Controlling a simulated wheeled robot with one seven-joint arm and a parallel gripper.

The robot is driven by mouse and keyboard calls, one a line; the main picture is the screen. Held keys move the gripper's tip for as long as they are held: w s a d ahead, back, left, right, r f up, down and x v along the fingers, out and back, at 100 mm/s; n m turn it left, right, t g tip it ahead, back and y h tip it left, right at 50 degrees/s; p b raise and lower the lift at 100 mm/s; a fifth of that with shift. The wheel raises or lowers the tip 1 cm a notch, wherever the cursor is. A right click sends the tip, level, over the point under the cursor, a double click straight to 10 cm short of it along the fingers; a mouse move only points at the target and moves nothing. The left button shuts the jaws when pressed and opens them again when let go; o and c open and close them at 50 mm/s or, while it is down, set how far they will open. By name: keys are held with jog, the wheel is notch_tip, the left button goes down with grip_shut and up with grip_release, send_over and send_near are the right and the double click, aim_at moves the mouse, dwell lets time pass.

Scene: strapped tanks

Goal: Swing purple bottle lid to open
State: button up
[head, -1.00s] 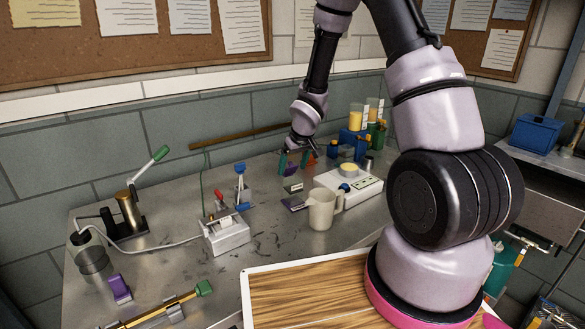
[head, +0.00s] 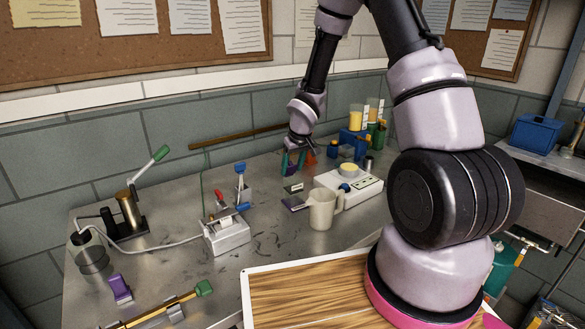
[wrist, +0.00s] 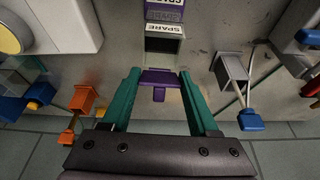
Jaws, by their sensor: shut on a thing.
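The purple lid (wrist: 158,78) lies between the green fingertips of my gripper (wrist: 159,74), which is shut on it in the wrist view.
A white device (head: 352,184) and a beige jug (head: 321,208) stand in front and to the right. An orange-topped item (wrist: 82,100) and a blue-tipped item (wrist: 249,119) flank my gripper. The back wall is close behind it.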

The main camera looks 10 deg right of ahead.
aim_at(289, 173)
jog(key=g, duration=0.1)
jog(key=w+g, duration=0.1)
jog(key=w+g+h, duration=0.1)
jog(key=shift+a+r+g, duration=0.25)
jog(key=shift+a+g, duration=0.05)
jog(key=shift+a, duration=0.05)
jog(key=shift+w+a+f+g+h, duration=0.1)
jog(key=shift+w+g+h, duration=0.25)
jog(key=shift+g, duration=0.55)
jog(key=shift+w+a+g+h, duration=0.1)
jog(key=shift+w+g+h, duration=0.2)
jog(key=shift+g, duration=0.6)
jog(key=o, duration=1.4)
